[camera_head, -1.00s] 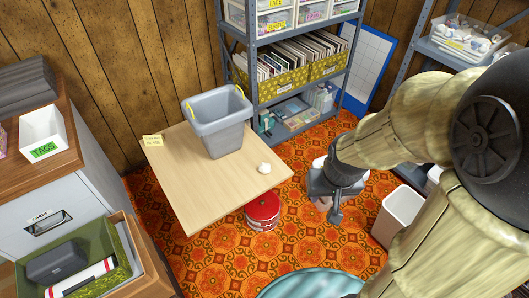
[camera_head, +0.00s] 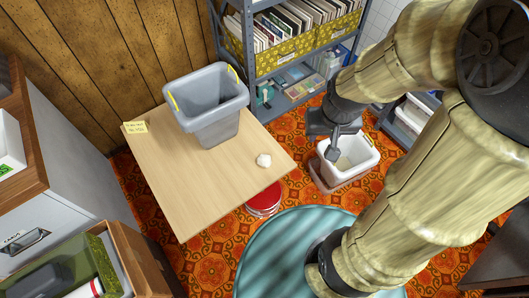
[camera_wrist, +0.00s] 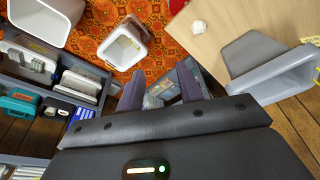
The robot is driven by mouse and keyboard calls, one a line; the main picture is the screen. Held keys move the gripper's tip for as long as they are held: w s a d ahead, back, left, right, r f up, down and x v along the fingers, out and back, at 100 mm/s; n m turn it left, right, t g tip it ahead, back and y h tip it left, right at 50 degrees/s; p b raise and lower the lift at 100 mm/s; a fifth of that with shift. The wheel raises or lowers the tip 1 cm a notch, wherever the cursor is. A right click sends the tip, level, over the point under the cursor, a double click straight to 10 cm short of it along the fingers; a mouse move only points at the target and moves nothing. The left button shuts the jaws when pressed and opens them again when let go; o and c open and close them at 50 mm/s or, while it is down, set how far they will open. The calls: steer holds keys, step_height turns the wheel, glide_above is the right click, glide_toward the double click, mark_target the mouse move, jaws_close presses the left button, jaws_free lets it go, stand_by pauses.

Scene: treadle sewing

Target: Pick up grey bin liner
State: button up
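The grey bin liner (camera_head: 207,110) is a grey tapered tub with yellow handle grips. It stands upright on the wooden table (camera_head: 190,185) near the back edge in the head view. In the wrist view it shows at the right (camera_wrist: 275,75), partly cut off by the frame. My gripper (camera_head: 334,148) hangs to the right of the table, apart from the liner, near a white bin on the floor. In the wrist view its two fingers (camera_wrist: 160,86) are spread with nothing between them.
A small white lump (camera_head: 263,160) lies on the table near its right corner. A white bin (camera_head: 349,160) stands on the floor. A metal shelf (camera_head: 300,60) stands behind. A red round tin (camera_head: 264,200) is by the table, and a teal round rug (camera_head: 275,255) is in front.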

steer(key=shift+o, duration=0.4)
steer(key=o, duration=0.4)
steer(key=shift+c, duration=0.2)
steer(key=o, duration=0.3)
steer(key=shift+w+a+f, duration=0.15)
steer(key=shift+w+a, duration=0.05)
steer(key=shift+w, duration=0.05)
steer(key=n+g+b, duration=0.3)
steer(key=n, duration=0.3)
glide_above(265, 158)
step_height(265, 158, down, 16)
steer(key=shift+s, duration=0.15)
step_height(265, 158, down, 12)
steer(key=b, duration=0.4)
